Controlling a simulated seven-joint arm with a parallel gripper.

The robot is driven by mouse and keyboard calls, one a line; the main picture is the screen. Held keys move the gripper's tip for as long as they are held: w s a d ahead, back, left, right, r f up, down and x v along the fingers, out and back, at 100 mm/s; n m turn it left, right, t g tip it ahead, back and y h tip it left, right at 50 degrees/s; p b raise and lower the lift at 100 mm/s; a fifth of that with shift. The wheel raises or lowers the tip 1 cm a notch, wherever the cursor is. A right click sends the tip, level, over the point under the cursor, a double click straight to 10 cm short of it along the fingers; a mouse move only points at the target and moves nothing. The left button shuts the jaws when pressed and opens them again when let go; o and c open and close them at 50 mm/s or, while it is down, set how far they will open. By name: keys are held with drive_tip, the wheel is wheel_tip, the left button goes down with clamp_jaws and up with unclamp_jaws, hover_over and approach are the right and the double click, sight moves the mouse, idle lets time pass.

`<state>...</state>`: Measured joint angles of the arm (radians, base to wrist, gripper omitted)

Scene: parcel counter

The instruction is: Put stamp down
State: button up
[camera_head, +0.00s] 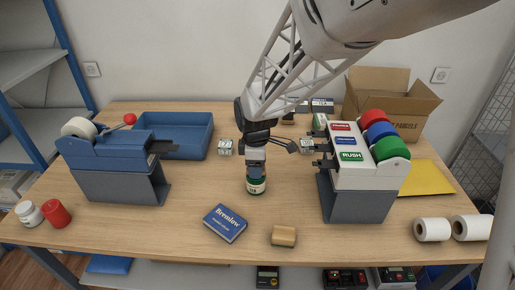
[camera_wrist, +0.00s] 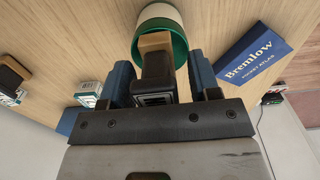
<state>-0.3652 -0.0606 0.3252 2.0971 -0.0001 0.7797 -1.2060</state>
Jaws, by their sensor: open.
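My gripper (camera_head: 256,166) points down over the middle of the counter, just above a green jar (camera_head: 257,186). In the wrist view, the fingers (camera_wrist: 163,80) stand apart. A dark piece with a tan end (camera_wrist: 155,42) shows between them. It looks like the stamp, but I cannot tell whether both fingers touch it. Behind its tan end is the green and cream round jar (camera_wrist: 163,18). The contact between this piece and the jar is hidden.
A blue Bremlow book (camera_head: 225,223) and a wooden block (camera_head: 284,236) lie in front. A dispenser (camera_head: 120,180) stands left, a label machine (camera_head: 355,195) right. A blue tray (camera_head: 190,137) and cardboard box (camera_head: 405,105) are behind. The front middle counter has bare wood.

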wheel_tip(320, 180, up, 12)
idle(0.6)
idle(0.5)
drive_tip(key=s+d+r+m+t, duration=0.2)
drive_tip(key=s+d+r+m, duration=0.1)
drive_tip(key=s+d+m, duration=1.5)
drive_tip(key=shift+s+d+t, duration=0.3)
drive_tip(key=shift+s+d, duration=1.4)
drive_tip(key=shift+s, duration=2.05)
idle(0.8)
